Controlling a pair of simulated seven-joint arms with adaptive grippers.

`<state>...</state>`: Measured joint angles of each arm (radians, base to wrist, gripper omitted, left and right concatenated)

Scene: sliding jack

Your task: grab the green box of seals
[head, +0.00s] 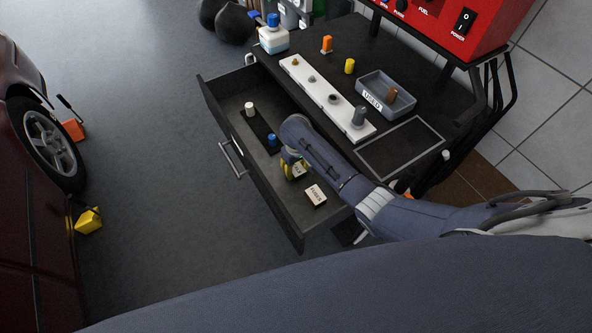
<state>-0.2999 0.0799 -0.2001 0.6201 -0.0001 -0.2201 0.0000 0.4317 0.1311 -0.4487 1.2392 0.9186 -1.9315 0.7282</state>
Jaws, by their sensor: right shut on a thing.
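My right gripper (292,163) reaches down into the open drawer (232,103) from the right. It is shut on the small green box (300,172), of which a pale label and part of the top show. The gripper and wrist hide the rest of the box, and I cannot tell whether it is lifted off the drawer floor. My left gripper is not in view.
In the drawer, a pale labelled box (315,195) lies close by, with blue (272,140) and white (249,109) pieces on a dark strip. A red car stands left.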

